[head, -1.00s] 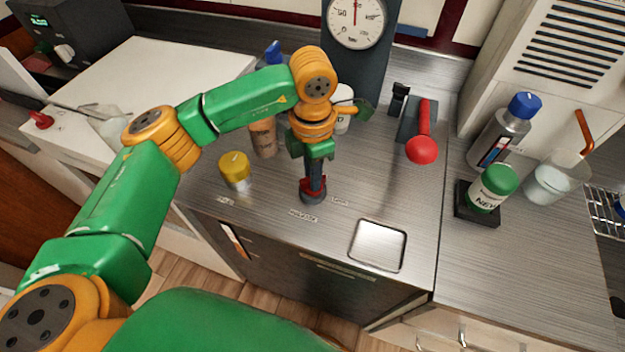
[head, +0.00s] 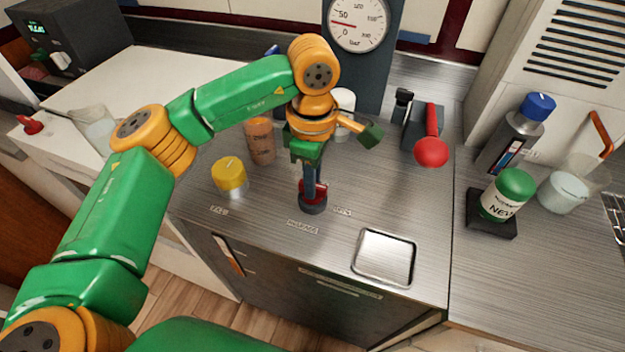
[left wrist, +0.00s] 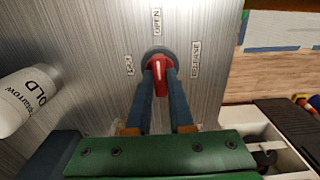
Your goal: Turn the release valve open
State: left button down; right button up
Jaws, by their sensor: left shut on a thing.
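The release valve is a red handle (head: 320,193) on a dark round base (head: 313,207) set in the steel counter. My left gripper (head: 313,188) points down over it and is shut on the red handle. In the left wrist view the handle (left wrist: 159,72) lies between the two blue fingers, over the base (left wrist: 158,53). It lines up roughly with the OPEN label (left wrist: 157,21). The RELEASE label (left wrist: 195,59) is to its right, and a label too blurred to read is to its left. My right gripper is out of view.
A pressure gauge (head: 357,22) stands behind, its needle pointing left. A yellow-capped jar (head: 229,176) and brown cup (head: 260,140) are left of the valve. A red-knobbed lever (head: 431,150) and square steel tray (head: 384,258) are to the right. Bare counter separates them.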

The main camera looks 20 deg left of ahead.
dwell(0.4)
pick_arm(q)
jog(key=c, duration=0.8)
grip_release()
notch_tip(320, 180, up, 7)
jog(key=shift+r, duration=0.1)
